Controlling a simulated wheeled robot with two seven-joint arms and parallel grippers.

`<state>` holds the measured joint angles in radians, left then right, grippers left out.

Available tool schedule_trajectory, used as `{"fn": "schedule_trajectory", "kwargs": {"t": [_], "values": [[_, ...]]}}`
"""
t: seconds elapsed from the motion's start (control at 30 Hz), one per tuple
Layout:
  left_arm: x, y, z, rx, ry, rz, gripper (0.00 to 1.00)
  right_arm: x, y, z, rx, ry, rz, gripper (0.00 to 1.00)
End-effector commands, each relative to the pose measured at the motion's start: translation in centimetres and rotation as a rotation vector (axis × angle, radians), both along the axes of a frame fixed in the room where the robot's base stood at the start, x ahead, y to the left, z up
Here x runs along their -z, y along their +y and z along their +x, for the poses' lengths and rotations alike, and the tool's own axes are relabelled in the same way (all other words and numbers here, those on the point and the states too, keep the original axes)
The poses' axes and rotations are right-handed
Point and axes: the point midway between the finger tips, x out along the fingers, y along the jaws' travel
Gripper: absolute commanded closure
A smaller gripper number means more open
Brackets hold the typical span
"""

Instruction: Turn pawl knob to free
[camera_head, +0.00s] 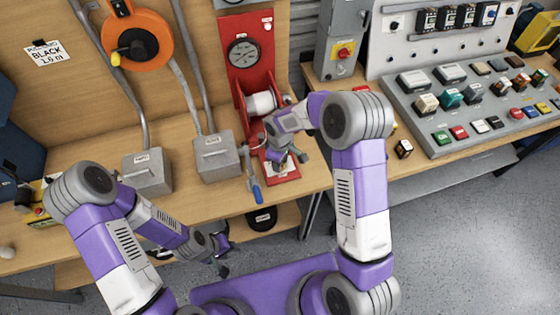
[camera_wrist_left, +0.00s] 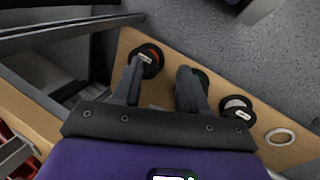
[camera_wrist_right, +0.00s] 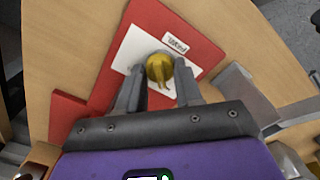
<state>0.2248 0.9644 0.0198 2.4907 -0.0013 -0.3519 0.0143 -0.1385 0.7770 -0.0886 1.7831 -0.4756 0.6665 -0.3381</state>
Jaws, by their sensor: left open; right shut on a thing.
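The pawl knob (camera_wrist_right: 160,68) is a yellow round knob with a pointer, on a white plate (camera_wrist_right: 133,50) beside a label reading PAWL. The plate sits on the red base (camera_wrist_right: 185,22) of the winch stand. My right gripper (camera_wrist_right: 160,85) is shut on the knob, one finger on each side. In the head view my right gripper (camera_head: 280,160) reaches down over the red base (camera_head: 285,178) and hides the knob. My left gripper (camera_head: 222,250) is open and empty in front of the bench edge. In the left wrist view its fingers (camera_wrist_left: 158,85) are apart.
The red stand carries a gauge (camera_head: 243,52) and a white drum (camera_head: 262,103). A crank with a blue handle (camera_head: 257,193) hangs at the bench edge. Grey boxes (camera_head: 217,158) stand left. A button panel (camera_head: 470,100) is right. Spools (camera_wrist_left: 237,107) lie on a lower shelf.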

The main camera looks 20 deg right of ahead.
Motion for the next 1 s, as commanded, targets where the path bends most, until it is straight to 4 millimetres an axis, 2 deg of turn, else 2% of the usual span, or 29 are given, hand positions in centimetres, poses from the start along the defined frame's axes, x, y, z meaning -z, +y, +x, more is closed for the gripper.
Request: {"fn": "schedule_trajectory", "kwargs": {"t": [0.57, 0.6, 0.73, 0.77, 1.0], "values": [[-0.01, 0.0, 0.0, 0.0, 0.0, 0.0, 0.57, -0.01, -0.05, -0.01, -0.035, 0.001, -0.001, 0.96], [-0.01, 0.0, 0.0, 0.0, 0.0, 0.0, 0.57, -0.01, -0.05, -0.01, -0.035, 0.001, -0.001, 0.64], [-0.01, 0.0, 0.0, 0.0, 0.0, 0.0, 0.57, -0.01, -0.04, 0.0, -0.034, 0.001, -0.001, 0.44], [-0.01, 0.0, 0.0, 0.0, 0.0, 0.0, 0.57, -0.01, -0.04, -0.01, -0.034, 0.001, -0.001, 0.39], [-0.01, 0.0, 0.0, 0.0, 0.0, 0.0, 0.57, -0.02, -0.03, 0.0, -0.034, 0.0, 0.0, 0.39]]}}
